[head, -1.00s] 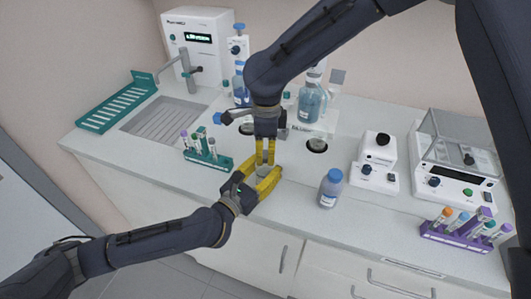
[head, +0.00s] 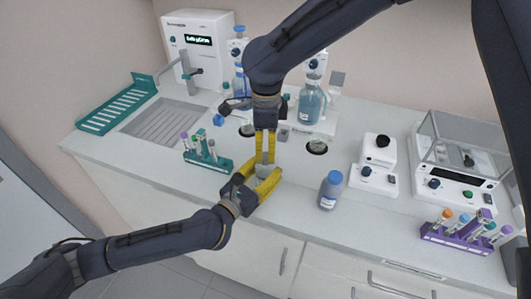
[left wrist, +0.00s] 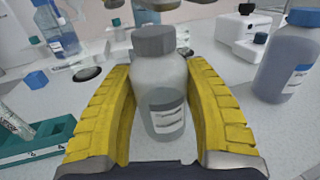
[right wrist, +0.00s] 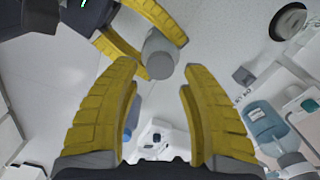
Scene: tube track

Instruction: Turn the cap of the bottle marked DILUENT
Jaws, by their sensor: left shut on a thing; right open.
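A pale grey translucent bottle (left wrist: 165,85) with a grey cap (left wrist: 153,40) stands upright between the yellow fingers of my left gripper (head: 264,181), which is shut on it. Its label (left wrist: 167,120) is too small to read, so I cannot tell whether it says DILUENT. My right gripper (head: 265,152) points down just above the cap. In the right wrist view its fingers are open and apart, with the grey cap (right wrist: 160,65) beyond and between the fingertips, not visibly touched. A second bottle (head: 328,193), with a blue cap, stands to the right on the bench.
A teal tube rack (head: 212,163) stands to the left, near the sink (head: 160,118). Blue-liquid bottles (head: 311,106) stand behind. A small white device (head: 375,178), a balance (head: 455,180) and a purple tube rack (head: 455,240) are at the right. The front bench edge is close.

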